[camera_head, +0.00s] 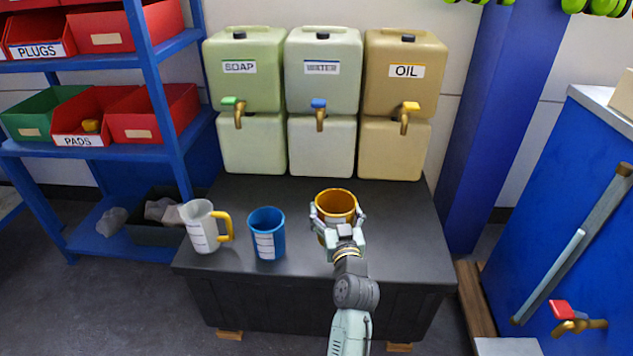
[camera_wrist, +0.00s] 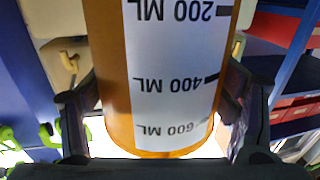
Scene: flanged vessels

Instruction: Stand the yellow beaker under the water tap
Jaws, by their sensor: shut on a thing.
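The yellow beaker (camera_head: 335,203), orange-yellow with an open top, is between the fingers of my gripper (camera_head: 338,220) at the front middle of the dark bench. In the wrist view the beaker (camera_wrist: 170,70) fills the middle, its white scale upside down, with a finger closed on each side. Its base is hidden in the head view, so I cannot tell whether it touches the bench. The water tap (camera_head: 319,113), brass with a blue handle, sticks out of the middle container labelled WATER (camera_head: 322,68). The beaker is in front of this tap and slightly to its right.
A soap tap (camera_head: 237,112) and an oil tap (camera_head: 405,116) flank the water tap. A blue beaker (camera_head: 267,233) and a clear jug (camera_head: 203,226) with a yellow handle stand left on the bench (camera_head: 295,205). Bare bench lies between my gripper and the containers.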

